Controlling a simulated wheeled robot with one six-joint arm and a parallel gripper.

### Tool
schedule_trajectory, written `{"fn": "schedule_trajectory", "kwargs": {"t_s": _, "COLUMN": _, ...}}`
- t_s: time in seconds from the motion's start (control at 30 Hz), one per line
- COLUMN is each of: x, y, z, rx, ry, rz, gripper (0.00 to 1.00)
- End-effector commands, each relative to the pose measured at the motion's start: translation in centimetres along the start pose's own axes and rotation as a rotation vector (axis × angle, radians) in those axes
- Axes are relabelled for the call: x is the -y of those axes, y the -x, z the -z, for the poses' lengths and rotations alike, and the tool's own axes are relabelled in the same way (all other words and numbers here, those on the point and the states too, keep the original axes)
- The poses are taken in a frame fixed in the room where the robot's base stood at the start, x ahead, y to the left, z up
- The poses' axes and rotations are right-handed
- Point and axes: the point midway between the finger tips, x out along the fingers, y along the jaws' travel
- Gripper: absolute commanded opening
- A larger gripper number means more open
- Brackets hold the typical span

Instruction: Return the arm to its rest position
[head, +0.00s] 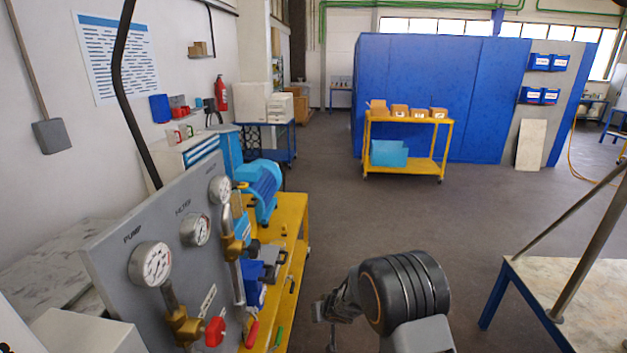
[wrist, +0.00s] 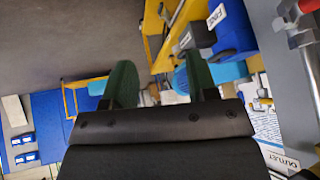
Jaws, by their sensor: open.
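My arm shows low in the middle of the head view, with a black ribbed joint. My gripper (head: 327,310) is at its left end, small and partly hidden by the arm, in front of the yellow bench. In the wrist view my gripper (wrist: 160,85) shows two green-tipped fingers standing apart, with nothing held between them. Past the fingers the wrist view shows part of the yellow bench and something blue, tilted in the picture.
A grey gauge panel (head: 110,265) with a red-handled valve (head: 214,332) stands at left. The yellow bench (head: 292,215) carries tools and a blue pump (head: 264,188). A marble-topped table (head: 570,285) is at right. Open floor (head: 400,215) lies ahead, before a yellow cart (head: 405,172).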

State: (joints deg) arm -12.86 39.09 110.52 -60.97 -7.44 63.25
Motion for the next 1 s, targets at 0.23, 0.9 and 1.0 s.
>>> {"fn": "schedule_trajectory", "kwargs": {"t_s": 0.23, "x": -7.0, "y": 15.7, "z": -3.0, "rx": 0.250, "ry": 0.073, "rz": -0.359, "gripper": 0.53}}
{"fn": "schedule_trajectory", "kwargs": {"t_s": 0.9, "x": -3.3, "y": 36.5, "z": -10.4, "rx": 0.198, "ry": -0.166, "rz": -0.212, "gripper": 0.53}}
{"fn": "schedule_trajectory", "kwargs": {"t_s": 1.0, "x": -3.4, "y": 37.3, "z": -10.1, "rx": 0.164, "ry": -0.169, "rz": -0.219, "gripper": 0.53}}
